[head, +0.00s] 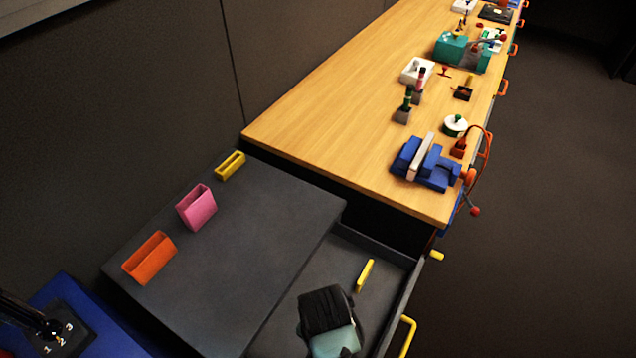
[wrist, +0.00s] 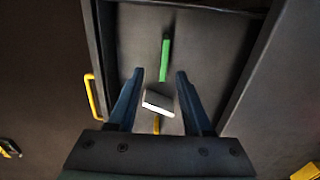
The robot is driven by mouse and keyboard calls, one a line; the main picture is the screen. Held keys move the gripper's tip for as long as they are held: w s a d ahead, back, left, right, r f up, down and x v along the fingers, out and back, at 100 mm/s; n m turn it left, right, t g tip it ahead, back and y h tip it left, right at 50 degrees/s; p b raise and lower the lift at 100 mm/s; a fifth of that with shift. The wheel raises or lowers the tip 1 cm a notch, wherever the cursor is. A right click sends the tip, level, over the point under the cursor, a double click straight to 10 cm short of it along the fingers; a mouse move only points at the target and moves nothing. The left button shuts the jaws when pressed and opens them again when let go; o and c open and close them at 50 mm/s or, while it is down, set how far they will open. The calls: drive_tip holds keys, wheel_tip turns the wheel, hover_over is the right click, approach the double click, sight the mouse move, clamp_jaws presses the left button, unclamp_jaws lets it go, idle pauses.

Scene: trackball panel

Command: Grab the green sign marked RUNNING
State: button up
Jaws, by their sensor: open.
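A narrow green piece (wrist: 165,60), likely the green sign seen nearly edge-on, stands in the open drawer in the wrist view. No lettering is readable on it. My gripper (wrist: 160,75) is open and points down into the drawer, with the green piece beyond its fingertips. A pale grey-white block (wrist: 158,103) shows between the fingers, and I cannot tell whether they touch it. A bit of yellow (wrist: 156,125) shows behind it. In the head view my gripper (head: 327,312) is over the drawer, its fingertips hidden, and no green sign is visible there.
The dark drawer (head: 395,262) has a yellow handle (head: 408,336). A yellow piece (head: 365,275) stands inside it. Orange (head: 149,258), pink (head: 197,207) and yellow (head: 230,165) holders sit on the dark top. A wooden bench (head: 330,120) carries a blue vise (head: 427,168).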

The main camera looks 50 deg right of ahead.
drive_tip(key=f, duration=0.8)
drive_tip(key=shift+w+d+f+b, duration=0.2)
drive_tip(key=shift+w+b, duration=0.15)
drive_tip(key=shift+w, duration=0.05)
drive_tip(key=shift+c, duration=0.2)
clamp_jaws()
